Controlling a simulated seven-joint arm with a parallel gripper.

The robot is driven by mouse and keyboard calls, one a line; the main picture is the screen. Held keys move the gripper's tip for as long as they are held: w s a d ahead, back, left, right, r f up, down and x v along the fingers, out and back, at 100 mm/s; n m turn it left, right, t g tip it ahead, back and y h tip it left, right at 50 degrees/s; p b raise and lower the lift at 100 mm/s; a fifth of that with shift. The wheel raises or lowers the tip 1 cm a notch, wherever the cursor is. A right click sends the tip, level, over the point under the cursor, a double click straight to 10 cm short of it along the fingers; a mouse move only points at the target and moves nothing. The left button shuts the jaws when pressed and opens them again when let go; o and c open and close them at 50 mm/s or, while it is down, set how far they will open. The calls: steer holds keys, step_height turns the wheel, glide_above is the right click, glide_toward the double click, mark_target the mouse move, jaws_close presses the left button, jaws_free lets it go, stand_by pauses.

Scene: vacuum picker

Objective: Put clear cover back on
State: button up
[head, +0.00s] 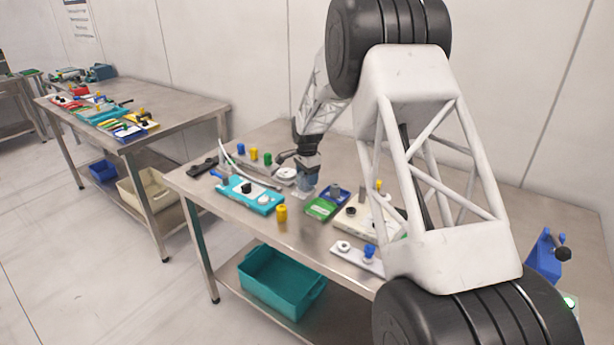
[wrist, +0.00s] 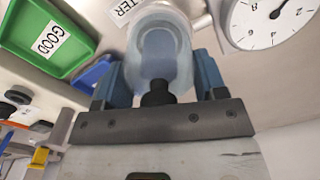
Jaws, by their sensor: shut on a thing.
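The clear cover (wrist: 160,48) is a see-through, bluish round cup. It sits between the two blue fingers of my gripper (wrist: 160,78), which is shut on it. In the head view my gripper (head: 308,166) is over the middle of the near bench, with the cover (head: 307,184) below it, close above or at the bench top. I cannot tell whether it touches anything underneath. A white label ending in "TER" (wrist: 124,10) lies beside the cover, partly cut off. A dark round knob (wrist: 158,94) shows at the cover's near end.
A round white dial gauge (wrist: 274,18) stands close beside the cover. A green tray marked "GOOD" (wrist: 72,62) and a blue tray (wrist: 96,72) are on the other side. A teal fixture (head: 250,196) and a yellow peg (head: 282,212) stand nearby on the bench.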

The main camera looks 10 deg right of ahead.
steer(key=o, duration=1.1)
steer(key=shift+r, duration=0.1)
steer(key=shift+r, duration=3.4)
jaws_close()
